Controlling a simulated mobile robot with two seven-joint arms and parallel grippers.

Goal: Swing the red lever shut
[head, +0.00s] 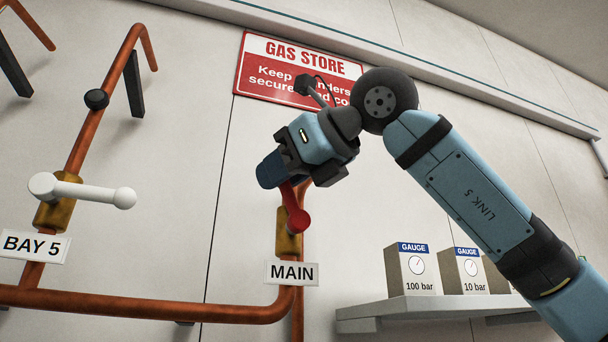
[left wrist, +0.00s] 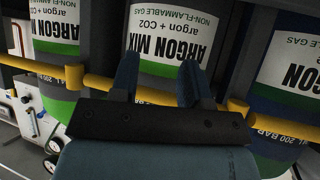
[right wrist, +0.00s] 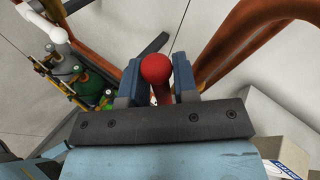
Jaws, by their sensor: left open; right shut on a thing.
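The red lever (head: 294,207) is on a brass valve (head: 287,240) on the copper pipe labelled MAIN, in the head view. It runs from a round knob beside the valve up to my right gripper (head: 272,171). The gripper is shut on the lever. In the right wrist view the red lever (right wrist: 157,70) shows its round end between the two fingers of my right gripper (right wrist: 158,85). My left gripper (left wrist: 160,80) shows only in the left wrist view, open and empty, in front of gas cylinders labelled ARGON MIX.
A white lever (head: 85,191) sits crosswise on the BAY 5 pipe at left. A shelf (head: 400,314) with gauge boxes (head: 410,271) is at lower right. A yellow rail (left wrist: 160,97) runs across the cylinders near my left gripper. A GAS STORE sign (head: 270,72) hangs behind my right arm.

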